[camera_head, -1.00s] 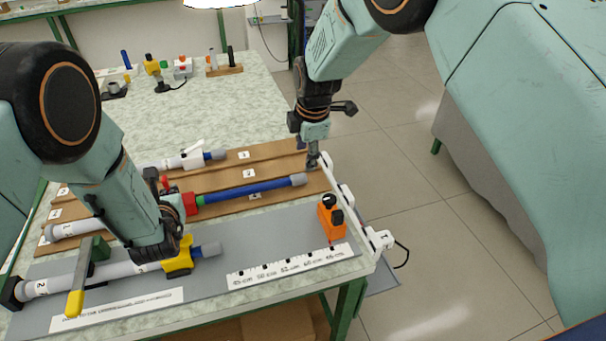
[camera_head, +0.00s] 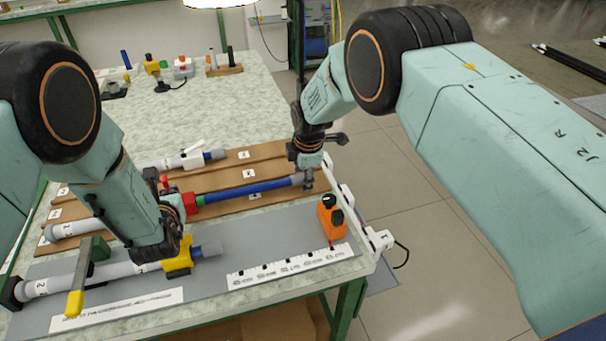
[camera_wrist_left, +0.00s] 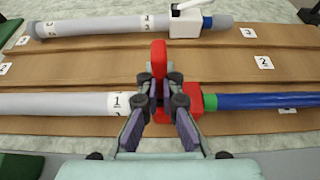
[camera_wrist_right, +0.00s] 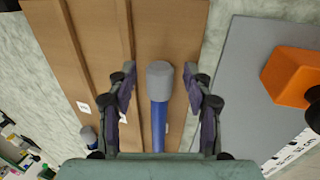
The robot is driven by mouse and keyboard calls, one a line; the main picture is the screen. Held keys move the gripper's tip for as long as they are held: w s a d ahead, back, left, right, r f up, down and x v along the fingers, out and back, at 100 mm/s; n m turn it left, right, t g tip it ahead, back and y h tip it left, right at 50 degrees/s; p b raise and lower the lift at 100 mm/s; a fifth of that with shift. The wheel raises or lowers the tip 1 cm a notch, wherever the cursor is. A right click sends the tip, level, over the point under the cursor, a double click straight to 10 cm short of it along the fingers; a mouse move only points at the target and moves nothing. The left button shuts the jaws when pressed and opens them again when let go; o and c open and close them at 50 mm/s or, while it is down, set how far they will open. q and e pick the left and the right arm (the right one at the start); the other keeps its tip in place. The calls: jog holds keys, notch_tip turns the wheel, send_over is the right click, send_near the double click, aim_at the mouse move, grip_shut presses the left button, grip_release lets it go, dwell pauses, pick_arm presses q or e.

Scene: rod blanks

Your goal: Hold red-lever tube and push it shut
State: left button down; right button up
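The red-lever tube lies on the brown board, with a grey outer tube (camera_wrist_left: 55,104) tagged 1, a red collar (camera_head: 189,203), a green ring (camera_wrist_left: 210,102) and a blue inner rod (camera_head: 240,193) extending out to the right. Its red lever (camera_wrist_left: 159,60) stands between the fingers of my left gripper (camera_wrist_left: 159,92), which looks shut on it. My right gripper (camera_wrist_right: 162,92) is open, its fingers on either side of the rod's grey end cap (camera_wrist_right: 160,76), with visible gaps on both sides. The head view shows it at the rod's right end.
A white-lever tube (camera_head: 192,160) lies behind on the same board. In front, a yellow-collared tube (camera_head: 60,285) lies on a grey mat with a ruler strip (camera_head: 290,265). An orange block (camera_head: 331,216) stands at the mat's right, near the table edge.

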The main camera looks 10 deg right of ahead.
grip_shut()
dwell(0.3)
dwell(0.3)
